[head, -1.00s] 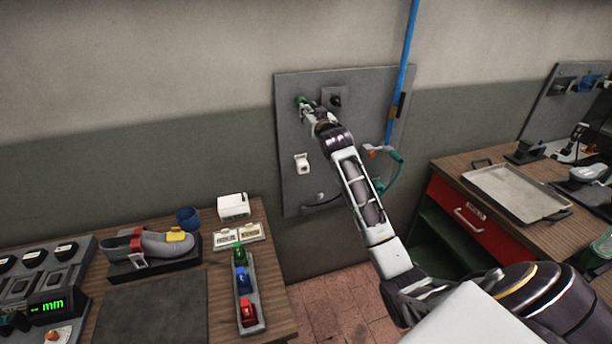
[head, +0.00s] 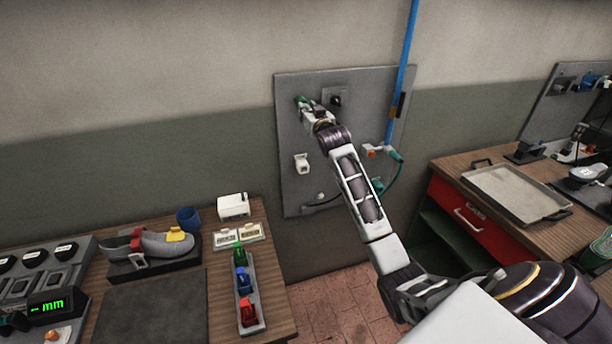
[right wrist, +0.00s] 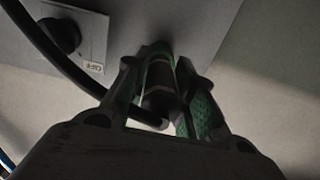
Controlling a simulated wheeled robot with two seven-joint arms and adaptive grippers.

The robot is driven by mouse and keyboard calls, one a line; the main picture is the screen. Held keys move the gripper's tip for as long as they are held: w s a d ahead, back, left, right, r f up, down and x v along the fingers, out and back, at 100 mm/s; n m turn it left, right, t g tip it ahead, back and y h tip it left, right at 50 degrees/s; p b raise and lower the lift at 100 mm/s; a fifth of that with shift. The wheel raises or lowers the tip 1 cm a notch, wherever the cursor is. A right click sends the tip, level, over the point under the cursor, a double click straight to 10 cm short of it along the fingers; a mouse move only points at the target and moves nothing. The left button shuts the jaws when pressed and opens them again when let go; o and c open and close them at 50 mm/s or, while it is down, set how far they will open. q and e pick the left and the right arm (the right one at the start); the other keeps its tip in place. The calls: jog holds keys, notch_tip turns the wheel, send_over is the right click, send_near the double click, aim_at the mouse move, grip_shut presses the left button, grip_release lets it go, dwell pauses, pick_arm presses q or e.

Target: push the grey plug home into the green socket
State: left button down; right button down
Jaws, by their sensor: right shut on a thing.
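The green socket (head: 301,99) is on the upper left of the grey wall panel; a green part of it shows in the right wrist view (right wrist: 157,50). My right gripper (head: 306,105) is at the socket. In the right wrist view my gripper's two fingers (right wrist: 160,95) are shut on the dark grey plug (right wrist: 161,100), which lines up with the socket. A black cable runs from the plug to the left. How deep the plug sits is hidden by the fingers. My left gripper is out of view.
A switch box with a dark knob (head: 336,98) sits close to the right of the gripper; its "OFF" plate (right wrist: 92,66) shows in the wrist view. A white fitting (head: 302,164) is lower on the panel (head: 345,80). A blue pipe (head: 405,60) runs down at right.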

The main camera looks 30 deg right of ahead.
jog(key=shift+w+d, duration=0.1)
jog(key=shift+w, duration=0.3)
jog(key=shift+w+d+r, duration=0.1)
jog(key=shift+w, duration=0.3)
dwell(0.6)
jog(key=c, duration=1.1)
grip_release()
jog(key=shift+w, duration=0.1)
jog(key=shift+s, duration=0.8)
jog(key=v, duration=1)
jog(key=shift+s, duration=0.2)
